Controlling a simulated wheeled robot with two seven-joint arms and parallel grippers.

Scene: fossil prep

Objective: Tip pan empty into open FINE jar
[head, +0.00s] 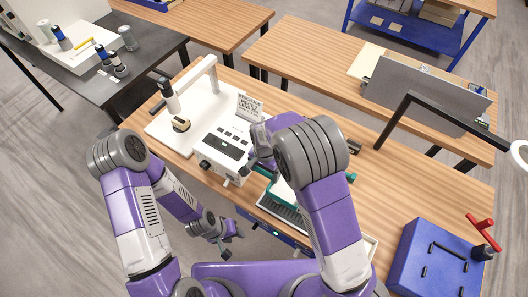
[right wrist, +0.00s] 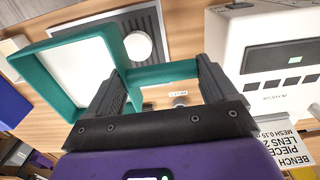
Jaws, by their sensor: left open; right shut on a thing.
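My right gripper (head: 256,163) is shut on the teal pan (head: 281,197), over the front of the wooden table. In the right wrist view, a teal bar of the pan (right wrist: 60,58) lies between the fingers of the right gripper (right wrist: 160,78). The pan has teal walls and a pale inside; I cannot make out any contents. A round white thing (right wrist: 138,46) shows past the pan; I cannot tell whether it is the FINE jar. No FINE label is readable. My left gripper (head: 222,243) is open and empty, low in front of the table edge.
A white bench instrument (head: 222,148) stands left of the right gripper, with a sign (head: 249,107) behind it. A white stand (head: 205,95) is farther left. A blue box (head: 432,262) is at the right. Small bottles (head: 128,38) stand on the dark far-left table.

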